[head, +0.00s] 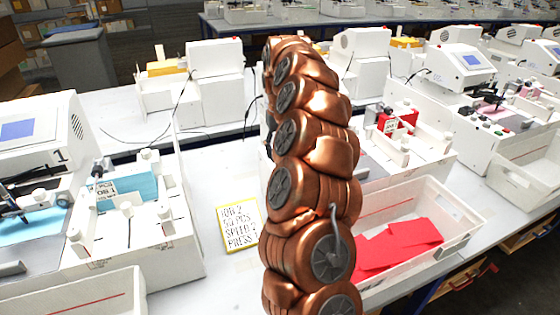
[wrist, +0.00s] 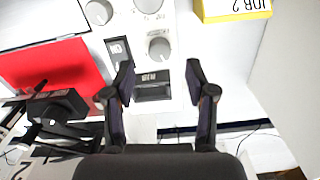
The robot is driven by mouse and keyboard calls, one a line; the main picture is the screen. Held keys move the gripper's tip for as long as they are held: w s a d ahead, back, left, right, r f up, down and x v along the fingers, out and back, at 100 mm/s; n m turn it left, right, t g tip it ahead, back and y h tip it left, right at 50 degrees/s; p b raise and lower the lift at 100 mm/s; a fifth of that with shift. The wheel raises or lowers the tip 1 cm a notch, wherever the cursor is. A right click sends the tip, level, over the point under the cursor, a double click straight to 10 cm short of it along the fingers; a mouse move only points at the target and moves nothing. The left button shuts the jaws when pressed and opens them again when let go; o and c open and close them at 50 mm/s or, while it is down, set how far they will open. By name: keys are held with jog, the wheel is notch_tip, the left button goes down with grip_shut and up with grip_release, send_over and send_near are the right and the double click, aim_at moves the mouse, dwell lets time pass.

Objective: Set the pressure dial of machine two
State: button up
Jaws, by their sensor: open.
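In the wrist view, a white control panel (wrist: 175,25) lies ahead of my gripper (wrist: 159,70). It carries three grey round dials: one at the upper left (wrist: 98,12), one at the top (wrist: 148,5) and a lower one (wrist: 159,48). I cannot read which is the pressure dial. A dark switch (wrist: 117,49) marked ON sits left of the lower dial, and a dark labelled slot (wrist: 152,90) is below it. My gripper is open and empty, its fingers apart on either side of the slot, below the lower dial. In the head view, my arm hides the gripper and much of this machine.
A yellow-edged JOB 2 card (head: 238,226) lies on the white table, its lowest line partly hidden. Machine one (head: 38,135) stands left. A white bin (head: 450,215) with red sheets (head: 400,248) is right of my arm. Red paper (wrist: 60,75) borders the panel.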

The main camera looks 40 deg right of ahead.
jog(key=shift+f+p, duration=0.65)
jog(key=shift+f, duration=1.85)
grip_shut()
jog(key=shift+n, duration=0.4)
jog(key=n+b, duration=0.2)
jog(key=shift+n, duration=0.3)
jog(key=n+b, duration=0.1)
jog(key=n, duration=0.4)
jog(key=shift+n, duration=0.4)
